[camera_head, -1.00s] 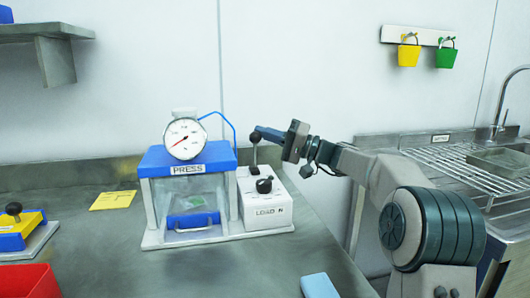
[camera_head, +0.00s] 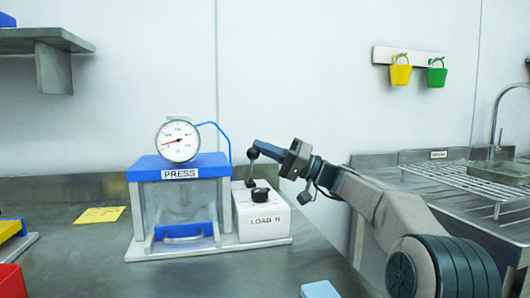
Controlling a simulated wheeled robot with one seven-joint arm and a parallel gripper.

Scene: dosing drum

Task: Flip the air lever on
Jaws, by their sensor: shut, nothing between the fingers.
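The air lever (camera_head: 252,167) is a thin stem with a black ball on top. It rises from the back of the white control box on the right side of the press and leans slightly right at the top. My gripper (camera_head: 259,146) is shut and empty, reaching in from the right with its blue fingers at the ball. I cannot tell whether they touch it. The press (camera_head: 181,168) has a blue top and a clear chamber. Its round gauge (camera_head: 178,141) shows a red needle pointing left, slightly downward.
A black knob (camera_head: 260,195) sits on the white box (camera_head: 265,223), marked LOAD N. A yellow card (camera_head: 100,214) lies left of the press. A light blue block (camera_head: 320,289) is at the front. A sink with a wire rack (camera_head: 465,178) is at right.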

